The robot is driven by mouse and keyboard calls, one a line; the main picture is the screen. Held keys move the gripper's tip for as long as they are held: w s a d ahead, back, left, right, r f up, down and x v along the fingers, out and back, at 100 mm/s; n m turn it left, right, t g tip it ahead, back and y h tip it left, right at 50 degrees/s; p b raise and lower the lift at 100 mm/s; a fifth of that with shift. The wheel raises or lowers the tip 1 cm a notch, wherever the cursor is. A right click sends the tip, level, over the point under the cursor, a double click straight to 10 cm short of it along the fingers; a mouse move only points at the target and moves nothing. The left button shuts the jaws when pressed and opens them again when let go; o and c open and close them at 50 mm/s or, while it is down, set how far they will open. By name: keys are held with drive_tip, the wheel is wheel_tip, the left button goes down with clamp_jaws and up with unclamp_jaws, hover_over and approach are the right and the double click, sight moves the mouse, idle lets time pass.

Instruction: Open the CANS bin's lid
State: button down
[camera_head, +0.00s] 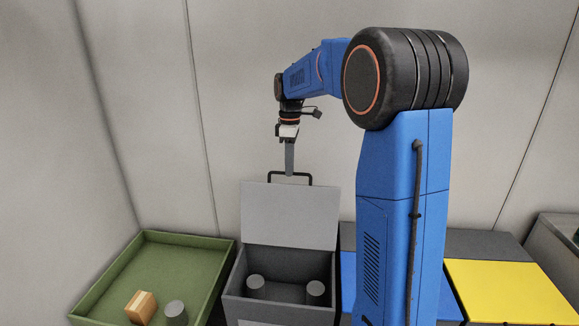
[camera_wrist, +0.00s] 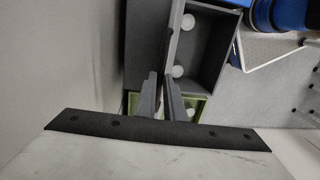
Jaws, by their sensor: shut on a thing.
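The grey bin (camera_head: 278,311) stands low in the middle of the head view. Its lid (camera_head: 290,215) is raised and stands nearly upright at the back, so the bin's inside shows. Two grey cans are inside, one left (camera_head: 255,287) and one right (camera_head: 315,292). The lid's black bar handle (camera_head: 309,178) is at its top edge. My gripper (camera_head: 290,172) points down from above and is shut on this handle. In the wrist view my fingers (camera_wrist: 162,98) are close together, and the open bin (camera_wrist: 211,50) shows beyond them. No CANS lettering is readable.
A green tray (camera_head: 190,246) on the left holds a cardboard box (camera_head: 140,307) and a grey can (camera_head: 175,312). On the right are a blue surface (camera_head: 348,270), partly behind my arm, and a yellow one (camera_head: 505,290). A plain wall stands behind.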

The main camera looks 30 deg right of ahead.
drive_tip(key=s+a+t+h, duration=0.1)
drive_tip(key=s+a+t, duration=0.1)
drive_tip(key=s, duration=0.3)
drive_tip(key=shift+s+a+r, duration=0.15)
drive_tip(key=shift+a+r, duration=0.25)
drive_tip(key=shift+a, duration=0.45)
drive_tip(key=c, duration=1.9)
unclamp_jaws()
drive_tip(key=shift+o, duration=0.2)
wheel_tip(320, 180, up, 17)
drive_tip(key=s+a, duration=0.1)
drive_tip(key=s, duration=0.1)
drive_tip(key=shift+a, duration=0.15)
drive_tip(key=shift+r, duration=0.1)
